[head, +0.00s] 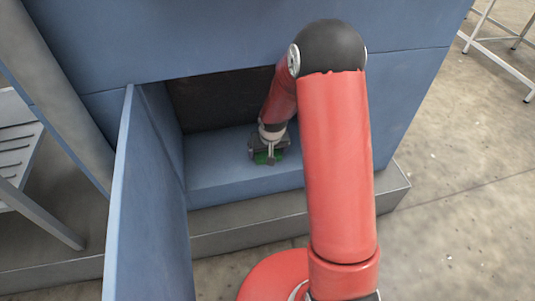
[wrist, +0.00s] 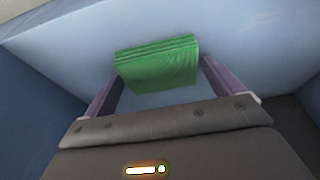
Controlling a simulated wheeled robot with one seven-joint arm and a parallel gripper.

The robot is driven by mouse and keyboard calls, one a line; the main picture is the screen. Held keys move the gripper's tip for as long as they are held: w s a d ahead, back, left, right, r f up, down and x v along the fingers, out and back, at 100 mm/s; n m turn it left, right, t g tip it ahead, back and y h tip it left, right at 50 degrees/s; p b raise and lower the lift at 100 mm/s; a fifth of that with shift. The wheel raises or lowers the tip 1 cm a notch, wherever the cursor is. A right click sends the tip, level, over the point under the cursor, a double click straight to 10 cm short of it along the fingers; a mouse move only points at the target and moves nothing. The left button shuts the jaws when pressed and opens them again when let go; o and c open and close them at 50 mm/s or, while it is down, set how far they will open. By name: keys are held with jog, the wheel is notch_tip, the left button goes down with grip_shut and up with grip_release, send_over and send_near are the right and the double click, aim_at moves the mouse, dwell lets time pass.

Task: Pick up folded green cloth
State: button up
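The folded green cloth (wrist: 158,65) lies on the blue floor of the recess in the press. In the wrist view it is a thick folded stack with several layers showing at its far edge. My gripper (wrist: 160,84) is open, with one purple-grey finger to the left of the cloth and one to the right. The right finger is close to the cloth's edge; whether it touches, I cannot tell. A gap shows at the left finger.
My arm reaches into the recess of the blue press (head: 410,90). An open blue door panel (head: 150,200) stands to the left of the opening. A grey plinth (head: 245,236) runs below. A white slatted rack (head: 20,150) is at far left; floor is open at right.

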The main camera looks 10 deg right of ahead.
jog(key=c, duration=0.7)
jog(key=shift+s+r, duration=0.2)
jog(key=shift+r, duration=0.3)
jog(key=v, duration=0.4)
jog(key=w+v, duration=0.1)
jog(key=v, duration=0.1)
jog(key=shift+r+p, duration=0.25)
jog(key=shift+p, duration=0.1)
jog(key=s+b, duration=1)
jog(key=s, duration=0.8)
jog(key=shift+s+f, duration=0.1)
jog(key=shift+s, duration=0.3)
